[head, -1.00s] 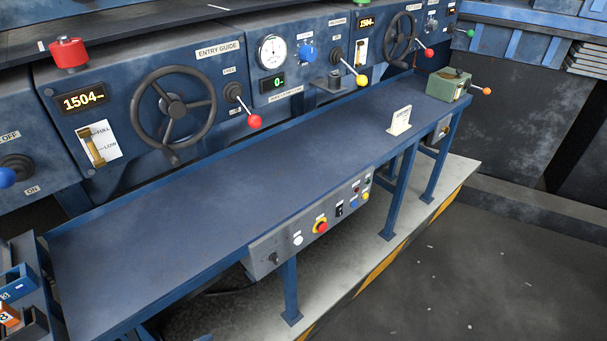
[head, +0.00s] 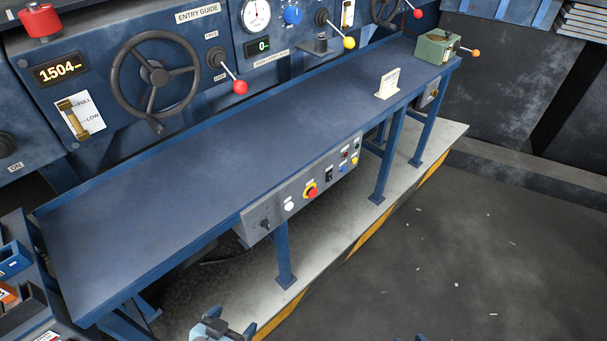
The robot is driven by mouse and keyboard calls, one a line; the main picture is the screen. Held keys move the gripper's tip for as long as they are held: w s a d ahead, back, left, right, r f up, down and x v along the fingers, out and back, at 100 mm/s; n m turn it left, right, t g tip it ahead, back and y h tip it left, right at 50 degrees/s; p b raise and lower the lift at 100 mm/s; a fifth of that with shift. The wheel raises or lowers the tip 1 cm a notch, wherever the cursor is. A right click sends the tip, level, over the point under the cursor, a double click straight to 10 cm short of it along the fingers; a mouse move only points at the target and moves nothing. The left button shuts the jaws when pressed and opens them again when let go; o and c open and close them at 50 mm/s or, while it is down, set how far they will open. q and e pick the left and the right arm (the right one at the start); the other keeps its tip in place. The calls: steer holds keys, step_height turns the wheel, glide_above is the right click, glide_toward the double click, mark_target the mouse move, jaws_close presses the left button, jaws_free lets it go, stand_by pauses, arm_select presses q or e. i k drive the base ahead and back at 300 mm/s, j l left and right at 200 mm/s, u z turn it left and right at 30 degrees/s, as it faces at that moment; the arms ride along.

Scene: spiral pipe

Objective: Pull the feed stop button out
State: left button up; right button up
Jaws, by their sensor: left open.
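A red mushroom button with a yellow collar (head: 310,191), likely the feed stop, sits on the grey control panel (head: 262,215) on the front edge of the blue bench. Its label is too small to read, and I cannot tell whether it is pressed in. My left gripper (head: 220,328) shows at the bottom edge, open, below and left of the panel and well apart from the button. Only a dark sliver at the bottom edge, right of centre, may belong to my right gripper; its fingers are hidden.
The same panel carries a white button (head: 289,206), a black switch and several small coloured buttons. The blue bench top (head: 215,160) is mostly clear, with a small sign (head: 387,84) and a green box (head: 437,46). Bench legs (head: 283,255) stand below. Handwheel (head: 155,75) and levers stand behind.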

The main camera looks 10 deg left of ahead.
mark_target(312, 192)
steer(key=u, duration=0.55)
steer(key=i+l+u, duration=0.1)
steer(key=l+u, duration=1)
steer(key=l, duration=0.35)
steer(key=l+u, duration=0.2)
steer(key=l, duration=0.4)
steer(key=k+l, duration=0.1)
steer(key=l, duration=0.4)
steer(key=k+l, duration=0.1)
steer(key=l, duration=0.4)
steer(key=k+l, duration=0.1)
steer(key=l, duration=0.4)
steer(key=k+l+u, duration=0.1)
steer(key=l, duration=0.45)
